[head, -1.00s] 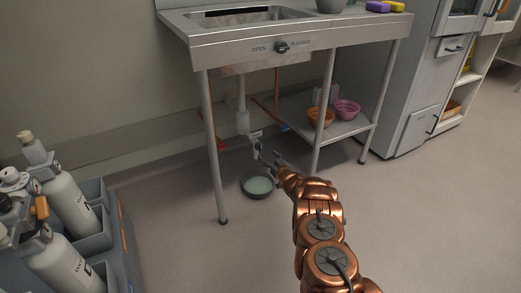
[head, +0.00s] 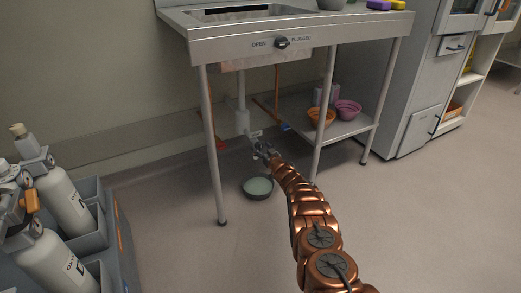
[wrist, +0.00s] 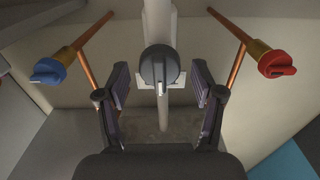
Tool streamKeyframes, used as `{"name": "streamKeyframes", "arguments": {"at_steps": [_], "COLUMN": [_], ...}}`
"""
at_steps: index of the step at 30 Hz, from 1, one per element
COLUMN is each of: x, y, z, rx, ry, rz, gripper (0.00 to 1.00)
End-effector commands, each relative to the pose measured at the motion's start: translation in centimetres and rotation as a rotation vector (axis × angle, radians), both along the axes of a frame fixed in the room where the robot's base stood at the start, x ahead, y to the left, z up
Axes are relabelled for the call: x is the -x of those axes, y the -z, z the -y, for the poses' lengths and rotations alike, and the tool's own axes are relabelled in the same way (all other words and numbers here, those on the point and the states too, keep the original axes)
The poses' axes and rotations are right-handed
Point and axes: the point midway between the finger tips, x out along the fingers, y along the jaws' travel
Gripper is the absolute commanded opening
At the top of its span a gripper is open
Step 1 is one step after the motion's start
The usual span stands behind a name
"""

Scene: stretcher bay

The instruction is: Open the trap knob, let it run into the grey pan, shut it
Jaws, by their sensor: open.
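The trap knob (wrist: 159,67) is a dark round knob with a pale mark at its lower right. In the wrist view it sits between and just beyond the fingers of my gripper (wrist: 163,92), which is open and empty. In the head view my gripper (head: 266,152) is at the trap under the sink and mostly covers the knob. The white drain pipe (head: 242,118) comes down to the trap. The grey pan (head: 257,194) stands on the floor below the trap, with pale greenish liquid or a pale inside showing. I cannot tell whether anything is running.
A blue tap (wrist: 50,71) and a red tap (wrist: 276,64) on copper pipes flank the knob. Steel sink legs (head: 212,150) stand close to my arm. A lower shelf (head: 345,128) holds orange and pink bowls. A cylinder rack (head: 95,212) is at left.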

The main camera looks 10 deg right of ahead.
Motion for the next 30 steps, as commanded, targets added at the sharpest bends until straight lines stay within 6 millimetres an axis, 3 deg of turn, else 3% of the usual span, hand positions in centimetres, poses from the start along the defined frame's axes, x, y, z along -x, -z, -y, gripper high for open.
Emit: {"name": "streamKeyframes", "arguments": {"at_steps": [16,30], "x": [-0.62,-0.61], "y": [-0.06,-0.03], "z": [-0.20,-0.21], "rx": [-0.001,-0.001], "ry": [0.002,0.002], "rz": [0.001,0.001], "gripper": [0.67,0.19]}}
